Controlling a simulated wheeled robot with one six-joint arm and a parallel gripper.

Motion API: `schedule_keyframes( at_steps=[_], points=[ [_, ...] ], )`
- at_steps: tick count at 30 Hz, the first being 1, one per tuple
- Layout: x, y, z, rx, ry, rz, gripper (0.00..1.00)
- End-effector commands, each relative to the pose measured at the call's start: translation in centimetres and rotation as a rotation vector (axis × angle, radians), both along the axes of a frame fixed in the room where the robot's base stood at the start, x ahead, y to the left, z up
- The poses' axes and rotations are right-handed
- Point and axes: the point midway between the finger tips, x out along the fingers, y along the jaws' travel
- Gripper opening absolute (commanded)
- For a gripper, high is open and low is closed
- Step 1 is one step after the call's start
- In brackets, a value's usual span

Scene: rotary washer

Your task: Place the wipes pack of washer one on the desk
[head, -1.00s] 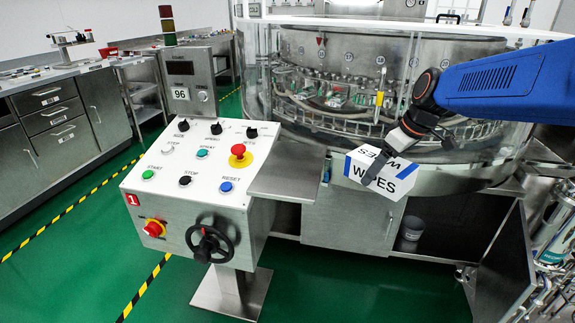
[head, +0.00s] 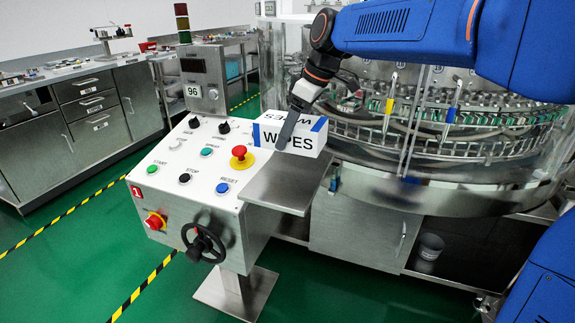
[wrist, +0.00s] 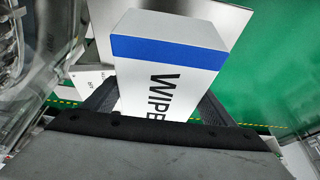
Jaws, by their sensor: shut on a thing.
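The wipes pack (head: 310,142) is a white box with blue bands and the word WIPES. My gripper (head: 290,125) is shut on it, with one dark finger across its front face. The pack is at the back edge of the steel side shelf (head: 283,190) beside the control box; I cannot tell whether it touches it. In the wrist view the pack (wrist: 170,55) sits between my two fingers (wrist: 160,105), its top face toward the camera. The desk (head: 75,78) is the steel cabinet bench at the far left.
The control panel (head: 190,160) marked 1, with buttons and a handwheel (head: 203,243), stands at the centre left. The round washer (head: 450,150) with its clear guard is behind and right. Green floor (head: 60,235) is open at the left.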

Motion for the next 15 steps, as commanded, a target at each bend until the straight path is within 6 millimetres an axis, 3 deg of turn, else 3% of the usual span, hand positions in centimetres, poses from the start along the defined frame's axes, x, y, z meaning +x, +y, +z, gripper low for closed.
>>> schedule_keyframes(
  at_steps=[6, 15],
  points=[
    [0.0, -0.1, -3.6, -0.001, 0.001, -0.001, 0.47],
    [0.0, -0.1, -5.8, 0.000, 0.001, -0.002, 0.47]
  ],
)
